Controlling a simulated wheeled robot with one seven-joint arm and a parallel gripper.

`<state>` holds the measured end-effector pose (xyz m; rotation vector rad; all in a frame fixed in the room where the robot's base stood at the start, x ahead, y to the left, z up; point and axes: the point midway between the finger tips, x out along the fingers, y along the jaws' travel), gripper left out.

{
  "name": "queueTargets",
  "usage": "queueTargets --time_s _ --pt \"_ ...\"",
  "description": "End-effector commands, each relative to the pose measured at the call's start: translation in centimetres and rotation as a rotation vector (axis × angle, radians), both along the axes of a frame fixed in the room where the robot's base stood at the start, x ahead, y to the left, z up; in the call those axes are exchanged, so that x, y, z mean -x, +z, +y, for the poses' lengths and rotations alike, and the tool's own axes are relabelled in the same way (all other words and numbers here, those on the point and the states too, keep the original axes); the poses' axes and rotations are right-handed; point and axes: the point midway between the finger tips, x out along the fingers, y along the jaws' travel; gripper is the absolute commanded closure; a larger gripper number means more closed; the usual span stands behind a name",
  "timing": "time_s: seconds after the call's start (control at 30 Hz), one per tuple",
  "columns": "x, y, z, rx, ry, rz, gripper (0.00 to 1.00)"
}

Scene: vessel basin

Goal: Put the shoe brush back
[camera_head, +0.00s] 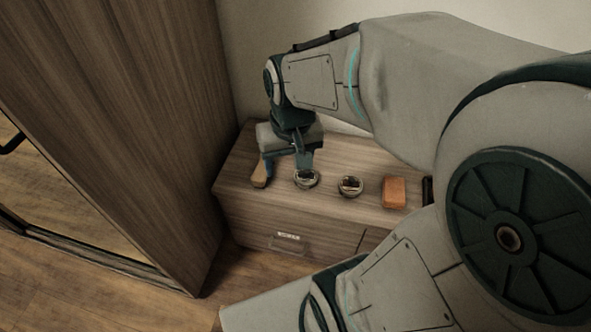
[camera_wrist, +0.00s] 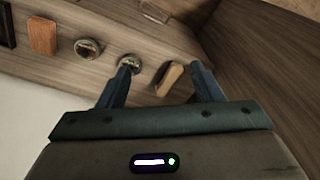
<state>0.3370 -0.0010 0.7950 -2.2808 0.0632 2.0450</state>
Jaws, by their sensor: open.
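A tan, wooden-looking piece with a dark side, which looks like the shoe brush (camera_head: 259,175), lies on the left end of a low wooden cabinet top (camera_head: 330,205). It also shows in the wrist view, where the brush (camera_wrist: 170,77) lies between the lines of my two fingers. My gripper (camera_head: 286,165) is open and empty, pointing down over the cabinet's left end. In the wrist view my gripper (camera_wrist: 161,70) has its blue fingers wide apart, one towards each side of the brush. Whether a finger touches the brush cannot be told.
Two round tins (camera_head: 306,180) (camera_head: 350,186) stand right of the brush, the nearer one close to a finger. Further right are an orange-brown block (camera_head: 394,193) and a dark item (camera_head: 427,190). The cabinet has a drawer (camera_head: 265,240). A tall wooden wardrobe (camera_head: 150,120) stands close on the left.

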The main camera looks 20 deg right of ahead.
Motion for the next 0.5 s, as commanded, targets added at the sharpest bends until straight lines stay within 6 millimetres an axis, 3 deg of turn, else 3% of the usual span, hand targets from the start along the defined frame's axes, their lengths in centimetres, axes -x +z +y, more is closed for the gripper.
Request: queueTargets --time_s 0.1,0.2,0.5 --pt "2.6 0.2 -0.1 0.019 0.052 -0.017 0.40" --pt "3.8 0.2 -0.2 0.030 0.080 -0.021 0.40" --pt "4.3 0.2 -0.2 0.035 0.091 -0.022 0.40"
